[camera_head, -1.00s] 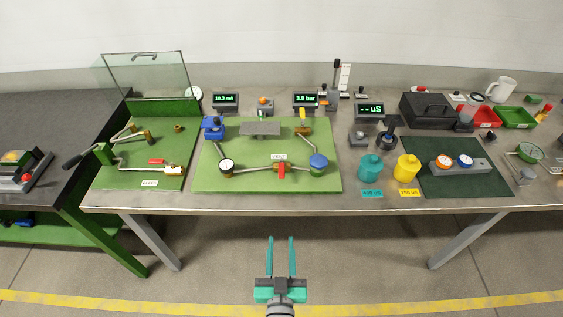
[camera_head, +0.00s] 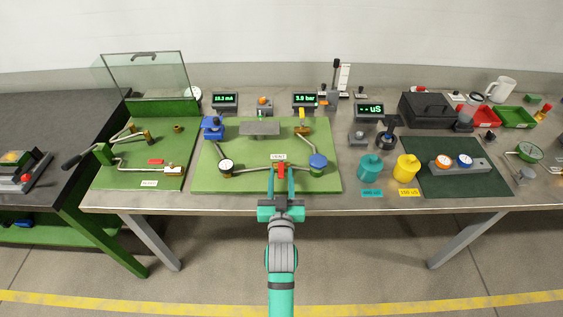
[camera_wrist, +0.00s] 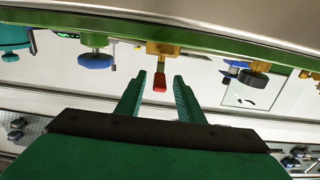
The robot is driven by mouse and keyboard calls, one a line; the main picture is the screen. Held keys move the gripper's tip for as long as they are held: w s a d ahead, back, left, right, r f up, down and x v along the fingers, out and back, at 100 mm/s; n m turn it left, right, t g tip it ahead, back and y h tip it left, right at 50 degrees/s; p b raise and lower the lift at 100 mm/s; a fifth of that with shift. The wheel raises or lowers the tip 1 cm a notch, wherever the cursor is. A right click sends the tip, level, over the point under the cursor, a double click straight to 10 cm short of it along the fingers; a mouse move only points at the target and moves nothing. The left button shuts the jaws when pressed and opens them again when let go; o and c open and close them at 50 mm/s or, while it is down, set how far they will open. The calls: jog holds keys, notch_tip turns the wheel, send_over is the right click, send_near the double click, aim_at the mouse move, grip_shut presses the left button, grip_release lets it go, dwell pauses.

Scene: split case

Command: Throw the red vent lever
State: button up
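The red vent lever (camera_head: 281,171) hangs from the pipe on the middle green board (camera_head: 235,181), just below a small white label (camera_head: 278,157). In the wrist view the red lever (camera_wrist: 160,82) sits between the fingertips, with a gap on each side. My gripper (camera_head: 281,174) is open, its teal fingers reaching over the board's front edge on either side of the lever. The wrist view shows the open gripper (camera_wrist: 158,90) empty.
Another red lever (camera_head: 156,162) is on the left green board. Teal (camera_head: 370,168) and yellow (camera_head: 406,168) canisters stand to the right.

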aim_at(281, 164)
jog(key=shift+w, duration=2.9)
jog(key=shift+w, duration=0.1)
grip_shut()
